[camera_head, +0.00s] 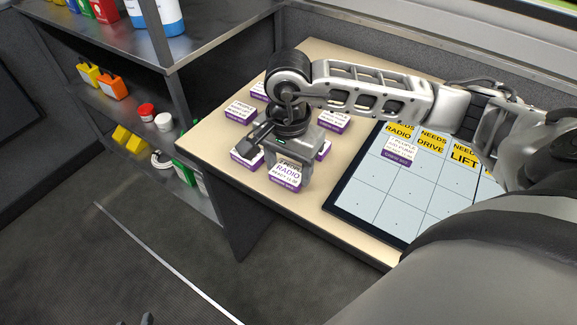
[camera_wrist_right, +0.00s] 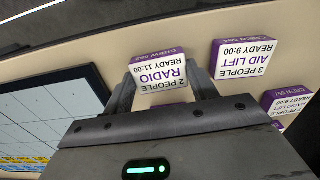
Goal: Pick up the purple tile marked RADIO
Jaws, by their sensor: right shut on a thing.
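The purple-edged white tile marked RADIO (camera_head: 286,176) is near the table's front edge, below my right gripper (camera_head: 290,165). My right gripper is shut on it. In the right wrist view the RADIO tile (camera_wrist_right: 160,74) sits between the two fingers, its text upside down, reading 2 PEOPLE, RADIO, READY 11:00. I cannot tell whether it touches the table. Small dark tips at the bottom edge of the head view (camera_head: 147,319) look like my left gripper, mostly out of frame.
Several similar tiles stand close by, including one left of the gripper (camera_head: 246,153) and one marked LIFT (camera_wrist_right: 243,57). A dark-framed board (camera_head: 375,205) with yellow NEEDS labels lies to the right, bearing one tile (camera_head: 399,151). A shelf unit (camera_head: 165,80) stands left.

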